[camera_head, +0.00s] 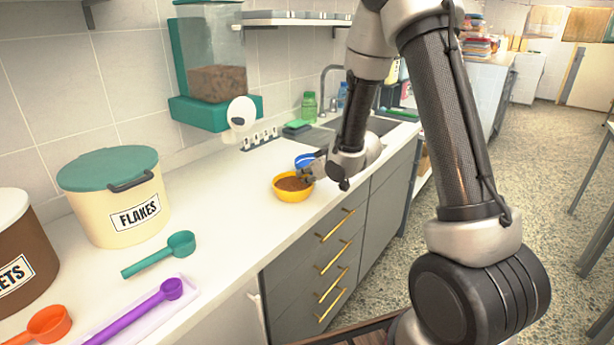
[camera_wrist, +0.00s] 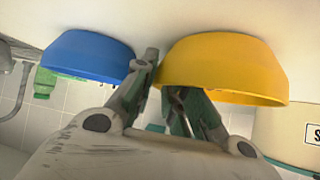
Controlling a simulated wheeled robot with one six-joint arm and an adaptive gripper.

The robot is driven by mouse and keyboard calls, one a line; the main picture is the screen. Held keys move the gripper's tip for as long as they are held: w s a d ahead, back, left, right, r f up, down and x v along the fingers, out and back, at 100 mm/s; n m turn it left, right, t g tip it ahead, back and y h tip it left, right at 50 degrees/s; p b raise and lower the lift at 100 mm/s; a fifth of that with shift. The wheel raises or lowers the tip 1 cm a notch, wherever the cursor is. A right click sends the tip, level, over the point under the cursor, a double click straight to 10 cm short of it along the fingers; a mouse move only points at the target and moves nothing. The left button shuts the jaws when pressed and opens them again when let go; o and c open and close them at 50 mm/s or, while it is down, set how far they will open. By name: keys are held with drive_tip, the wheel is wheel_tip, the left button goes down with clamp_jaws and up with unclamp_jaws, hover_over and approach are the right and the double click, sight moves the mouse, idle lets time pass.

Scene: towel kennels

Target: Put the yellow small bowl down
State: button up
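The yellow small bowl (camera_head: 292,194) holds brown food and appears level over the white counter near its front edge. I cannot tell whether its base touches the counter. My gripper (camera_head: 312,173) is at its right rim. In the wrist view, which looks upside down, the yellow bowl (camera_wrist: 225,65) is large and close. One finger of my gripper (camera_wrist: 162,88) lies against its outer wall, and the other passes behind the rim into the bowl. The gripper appears shut on this rim.
A blue bowl (camera_head: 304,159) stands just behind, close to my finger in the wrist view (camera_wrist: 88,57). A teal dispenser (camera_head: 215,113) hangs on the wall. The flakes bin (camera_head: 115,205) and teal scoop (camera_head: 160,255) are left. Counter between scoop and bowl is clear.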

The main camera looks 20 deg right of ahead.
drive_tip(key=shift+r, duration=0.15)
drive_tip(key=v, duration=0.7)
drive_tip(key=shift+s+d+r, duration=0.15)
drive_tip(key=shift+d+r, duration=0.05)
drive_tip(key=shift+r, duration=0.1)
drive_tip(key=s+d+r+m+g+h, duration=0.25)
drive_tip(key=s+d+r+h, duration=0.25)
drive_tip(key=s+d+r, duration=0.55)
drive_tip(key=s+a+r+m+g, duration=0.1)
drive_tip(key=s+r, duration=0.1)
drive_tip(key=s, duration=0.8)
drive_tip(key=s+r+m+g, duration=0.1)
drive_tip(key=s+r+g, duration=0.1)
drive_tip(key=s, duration=0.8)
drive_tip(key=shift+s+a, duration=0.35)
